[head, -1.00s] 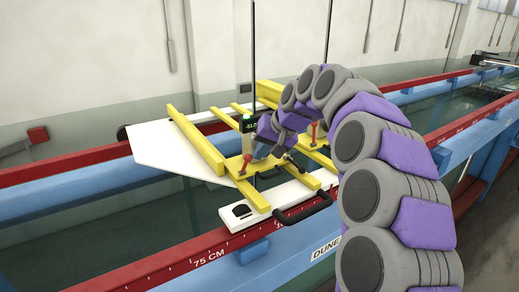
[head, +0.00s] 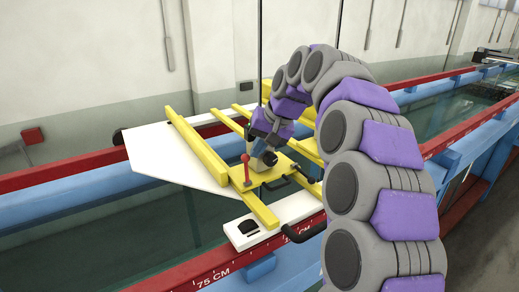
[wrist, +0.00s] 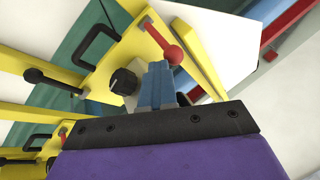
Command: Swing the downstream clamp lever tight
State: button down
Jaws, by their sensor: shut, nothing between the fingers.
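A red ball-topped lever (head: 245,170) stands upright on the left part of the carriage's yellow plate (head: 270,177). In the wrist view the red lever (wrist: 165,42) lies just beyond my fingertips, close to them; I cannot tell if they touch. A black-knobbed lever (wrist: 52,80) lies left of it, and a second red-tipped lever (wrist: 63,132) shows partly at lower left. The pictures do not show which is the downstream clamp lever. My gripper (head: 267,157) is shut and empty, low over the plate; its blue-grey fingers also show in the wrist view (wrist: 156,85).
A black dial (wrist: 123,81) sits beside my fingers. A black handle (wrist: 96,43) and yellow bars (head: 195,147) are close by. A white board (head: 165,160) extends left. Red rails (head: 225,262) border the glass flume. Thin vertical rods rise behind the carriage.

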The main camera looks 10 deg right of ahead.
jog(key=shift+w, duration=0.3)
dwell(0.4)
jog(key=shift+w+a+r+p, duration=0.1)
jog(key=shift+a+r+p, duration=0.2)
jog(key=shift+r+p, duration=0.4)
jog(key=shift+r, duration=0.15)
